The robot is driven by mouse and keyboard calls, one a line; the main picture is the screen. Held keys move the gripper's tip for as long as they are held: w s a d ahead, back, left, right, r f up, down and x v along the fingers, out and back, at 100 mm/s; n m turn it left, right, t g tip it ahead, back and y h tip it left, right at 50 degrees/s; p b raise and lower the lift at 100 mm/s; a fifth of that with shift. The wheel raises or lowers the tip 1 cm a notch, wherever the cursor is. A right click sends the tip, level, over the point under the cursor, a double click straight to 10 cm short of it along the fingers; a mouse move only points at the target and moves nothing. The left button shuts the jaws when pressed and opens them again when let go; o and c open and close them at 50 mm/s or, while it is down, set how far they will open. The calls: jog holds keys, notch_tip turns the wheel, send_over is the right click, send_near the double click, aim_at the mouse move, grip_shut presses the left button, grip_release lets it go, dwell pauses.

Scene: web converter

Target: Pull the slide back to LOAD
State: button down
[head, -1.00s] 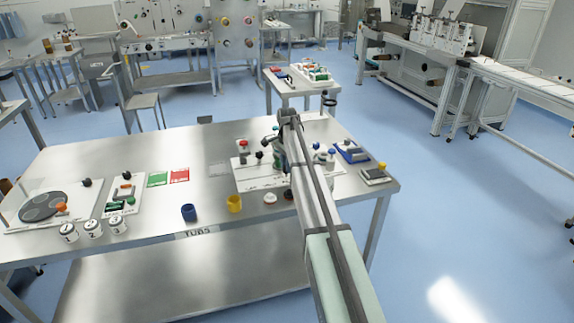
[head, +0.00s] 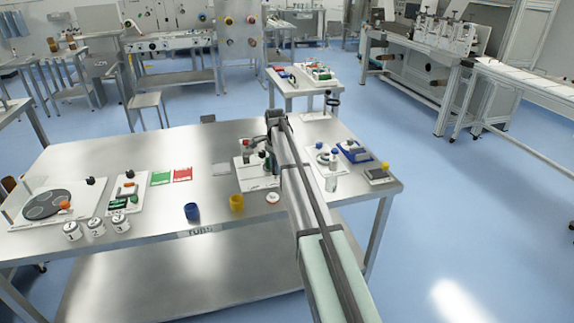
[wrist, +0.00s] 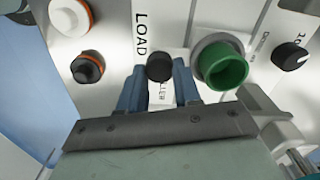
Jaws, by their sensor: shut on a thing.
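In the wrist view a round black knob (wrist: 160,67), seemingly the slide's handle, sits between the two blue fingers of my gripper (wrist: 158,76). The fingers are closed around its sides. The word LOAD (wrist: 140,34) is printed on the white panel (wrist: 172,22) just up and left of the knob. Other lettering below the knob is partly hidden.
In the wrist view a green cup-shaped part (wrist: 222,66) stands close right of the fingers. A black dial (wrist: 290,56) is farther right, and a black knob with an orange ring (wrist: 87,67) is at left. Blue (head: 192,211) and yellow (head: 236,203) tubs stand near the table's front edge.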

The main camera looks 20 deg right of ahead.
jog(key=shift+a, duration=1.1)
jog(key=c, duration=1.1)
grip_release()
jog(key=shift+o, duration=0.2)
notch_tip(320, 180, up, 14)
